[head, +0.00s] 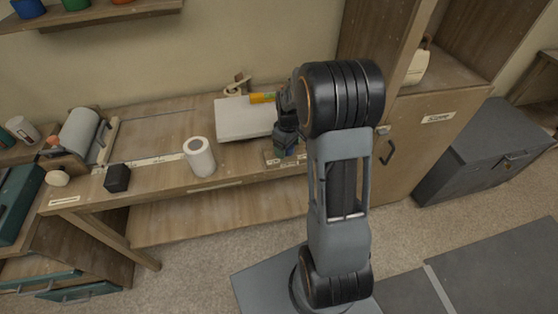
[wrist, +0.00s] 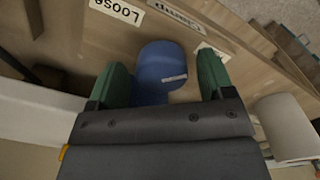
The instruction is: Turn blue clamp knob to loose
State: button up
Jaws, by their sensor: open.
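The blue clamp knob (wrist: 160,70) shows in the wrist view as a rounded blue piece with a small pale mark on its face. My gripper (wrist: 163,78) is open, with one green finger on each side of the knob. Narrow gaps show between fingers and knob, and I cannot tell if either touches it. In the head view my gripper (head: 286,147) is low at the bench's front edge, and the knob is mostly hidden there.
A white slab (head: 243,119) lies on the wooden bench beside my gripper. A white roll (head: 199,157) and a black block (head: 117,178) stand further left. A wooden cabinet (head: 408,160) is at the right. A shelf (head: 95,14) hangs above.

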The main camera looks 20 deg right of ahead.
jog(key=m+p, duration=0.1)
jog(key=m, duration=0.4)
jog(key=shift+m, duration=0.4)
jog(key=m+p, duration=0.1)
jog(key=m, duration=0.4)
jog(key=shift+s+m, duration=0.1)
jog(key=shift+m, duration=0.2)
notch_tip(320, 180, up, 14)
jog(key=f, duration=0.1)
jog(key=s+a+r+n+t+b, duration=0.1)
jog(key=s+a+n+t, duration=0.1)
jog(key=s+a, duration=0.3)
jog(key=s+a+n+t+b, duration=0.1)
jog(key=s+a+n, duration=0.3)
jog(key=s, duration=0.7)
jog(key=shift+a+r+t, duration=0.35)
jog(key=shift+a+t, duration=0.15)
jog(key=shift+a, duration=0.4)
jog(key=shift+s, duration=0.1)
